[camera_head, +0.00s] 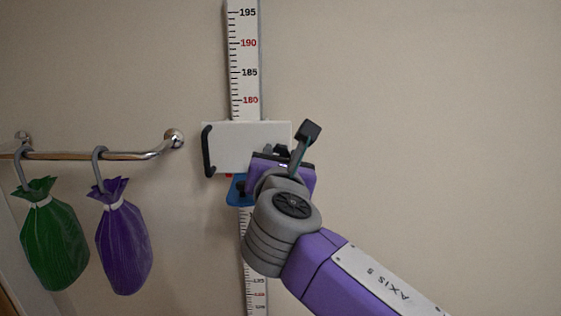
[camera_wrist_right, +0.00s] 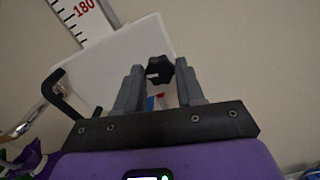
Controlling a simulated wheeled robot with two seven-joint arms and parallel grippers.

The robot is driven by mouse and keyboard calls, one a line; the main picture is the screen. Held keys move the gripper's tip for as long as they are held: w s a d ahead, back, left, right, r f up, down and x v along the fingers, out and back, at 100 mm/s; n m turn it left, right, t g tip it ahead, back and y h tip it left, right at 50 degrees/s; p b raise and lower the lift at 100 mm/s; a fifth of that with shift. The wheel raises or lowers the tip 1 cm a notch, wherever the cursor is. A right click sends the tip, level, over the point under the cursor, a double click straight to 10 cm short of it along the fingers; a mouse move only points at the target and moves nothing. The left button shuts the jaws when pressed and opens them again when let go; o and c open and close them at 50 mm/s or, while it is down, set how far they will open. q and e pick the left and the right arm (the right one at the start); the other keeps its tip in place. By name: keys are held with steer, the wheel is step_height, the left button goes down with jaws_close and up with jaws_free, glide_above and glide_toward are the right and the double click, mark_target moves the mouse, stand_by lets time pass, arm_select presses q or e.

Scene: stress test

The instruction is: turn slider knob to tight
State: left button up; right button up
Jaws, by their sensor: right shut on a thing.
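A white slider plate (camera_head: 228,145) with a black handle (camera_head: 208,152) on its left sits on a vertical measuring scale (camera_head: 243,60) on the wall. In the right wrist view the black lobed knob (camera_wrist_right: 160,69), with a small white mark, sits between the fingertips of my right gripper (camera_wrist_right: 160,84), which is shut on it. The slider plate (camera_wrist_right: 122,62) also shows there. In the head view my right gripper (camera_head: 282,152) is at the plate's lower right and its wrist hides the knob. A blue part (camera_head: 236,187) shows below the plate. My left gripper is not in view.
A chrome rail (camera_head: 110,155) on the wall at the left carries a green bag (camera_head: 52,240) and a purple bag (camera_head: 123,243) on hooks. The wall right of the scale is bare.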

steer(key=shift+m+b, duration=2.6)
steer(key=shift+m, duration=5.1)
steer(key=o, duration=1.1)
steer(key=shift+c, duration=0.2)
steer(key=shift+s, duration=0.1)
steer(key=s+b, duration=0.2)
steer(key=s, duration=0.5)
steer(key=shift+s, duration=0.25)
